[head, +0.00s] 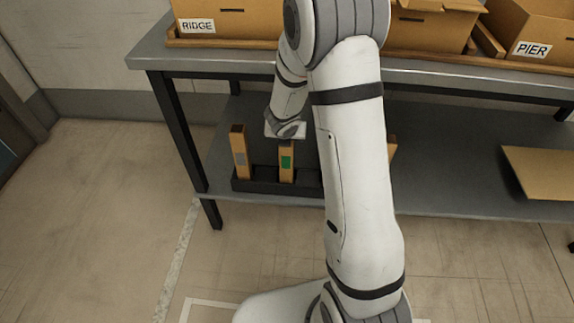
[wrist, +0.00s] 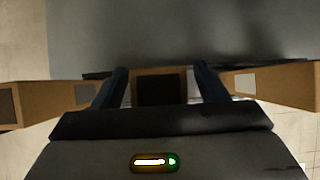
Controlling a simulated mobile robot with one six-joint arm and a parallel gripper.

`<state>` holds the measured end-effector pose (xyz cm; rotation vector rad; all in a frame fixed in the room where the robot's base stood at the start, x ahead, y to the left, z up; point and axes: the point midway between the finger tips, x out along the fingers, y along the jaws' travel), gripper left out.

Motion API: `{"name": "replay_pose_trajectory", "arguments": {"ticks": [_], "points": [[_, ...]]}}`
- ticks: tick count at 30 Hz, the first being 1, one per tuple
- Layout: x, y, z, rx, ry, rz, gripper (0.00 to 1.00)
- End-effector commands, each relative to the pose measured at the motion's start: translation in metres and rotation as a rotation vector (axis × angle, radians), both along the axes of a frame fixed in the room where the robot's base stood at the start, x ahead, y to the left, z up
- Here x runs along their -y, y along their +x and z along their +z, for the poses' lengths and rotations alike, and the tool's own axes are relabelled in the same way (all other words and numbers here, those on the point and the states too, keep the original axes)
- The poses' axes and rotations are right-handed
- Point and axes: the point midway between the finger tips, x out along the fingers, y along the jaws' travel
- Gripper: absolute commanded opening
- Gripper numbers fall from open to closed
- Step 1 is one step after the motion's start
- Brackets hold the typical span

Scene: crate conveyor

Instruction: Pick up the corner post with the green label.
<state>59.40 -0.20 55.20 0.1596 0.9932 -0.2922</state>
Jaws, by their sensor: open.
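The corner post with the green label (head: 287,162) stands upright in a dark rack (head: 262,187) on the lower shelf. In the head view the end of my arm is right above this post, and my fingers are hidden. In the wrist view my gripper (wrist: 161,72) is open. A post (wrist: 160,89) with a dark hollow top lies between its two fingers, with space on both sides. Its label is not visible there; its position fits the green-label post.
A post with a grey label (head: 239,152) stands to the left in the rack. Another post (head: 392,149) is mostly hidden behind my arm. The tabletop (head: 155,52) with crates overhangs the shelf. A brown panel (head: 540,172) lies at the shelf's right.

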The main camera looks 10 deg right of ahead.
Motion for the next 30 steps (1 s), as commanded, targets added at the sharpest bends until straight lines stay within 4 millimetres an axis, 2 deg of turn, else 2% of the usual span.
{"name": "replay_pose_trajectory", "arguments": {"ticks": [5,27,30], "points": [[-0.0004,0.0002,0.0014,0.001,0.000,0.001,0.66],[-0.0011,0.0001,0.0015,0.001,-0.001,0.002,0.06],[-0.0013,0.0002,0.0018,0.002,-0.001,0.002,0.01]]}}
